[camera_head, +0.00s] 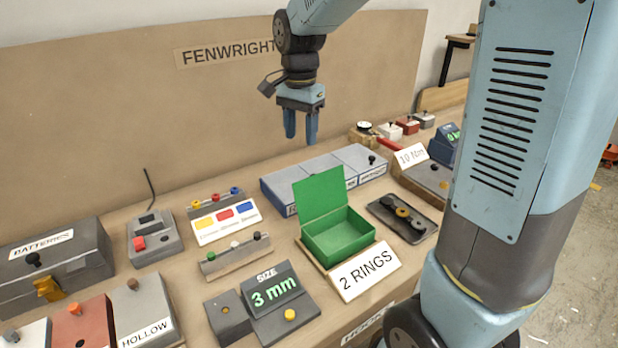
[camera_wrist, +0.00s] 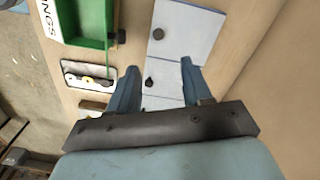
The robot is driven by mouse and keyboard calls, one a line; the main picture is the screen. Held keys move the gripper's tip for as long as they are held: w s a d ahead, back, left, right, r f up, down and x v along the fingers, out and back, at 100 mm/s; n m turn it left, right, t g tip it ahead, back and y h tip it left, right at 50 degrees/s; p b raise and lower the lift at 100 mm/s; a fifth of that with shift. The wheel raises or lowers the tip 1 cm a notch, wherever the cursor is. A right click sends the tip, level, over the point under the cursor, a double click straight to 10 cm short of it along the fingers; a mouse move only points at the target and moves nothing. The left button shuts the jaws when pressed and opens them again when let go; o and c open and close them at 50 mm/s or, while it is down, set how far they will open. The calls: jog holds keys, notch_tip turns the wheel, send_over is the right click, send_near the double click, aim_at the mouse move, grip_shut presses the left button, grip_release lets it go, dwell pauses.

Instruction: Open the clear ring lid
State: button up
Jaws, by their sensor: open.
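A low blue-grey box with three flat lids (camera_head: 322,168) stands behind the green box. Its front labels are partly hidden or too small to read, so I cannot tell which lid is the clear ring one. All three lids look shut. A dark knob (camera_head: 371,160) shows at the right lid. In the wrist view the pale lids (camera_wrist: 190,35) lie below my gripper, with dark knobs (camera_wrist: 158,34) on them. My gripper (camera_head: 301,138) is open and empty above the box, pointing down. Its fingers (camera_wrist: 159,68) show on either side of the lids, apart from them.
An open green box (camera_head: 340,238) with a raised lid and a "2 RINGS" sign (camera_head: 366,271) stands in front. A dark tray with rings (camera_head: 402,217) is right of it. A tall board (camera_head: 150,100) stands behind. Button panels and boxes crowd the left.

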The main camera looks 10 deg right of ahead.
aim_at(302, 178)
notch_tip(302, 178, down, 14)
jog(key=shift+r, duration=0.2)
dwell(0.4)
jog(key=shift+c, duration=0.2)
jog(key=shift+r, duration=0.1)
grip_shut()
dwell(0.3)
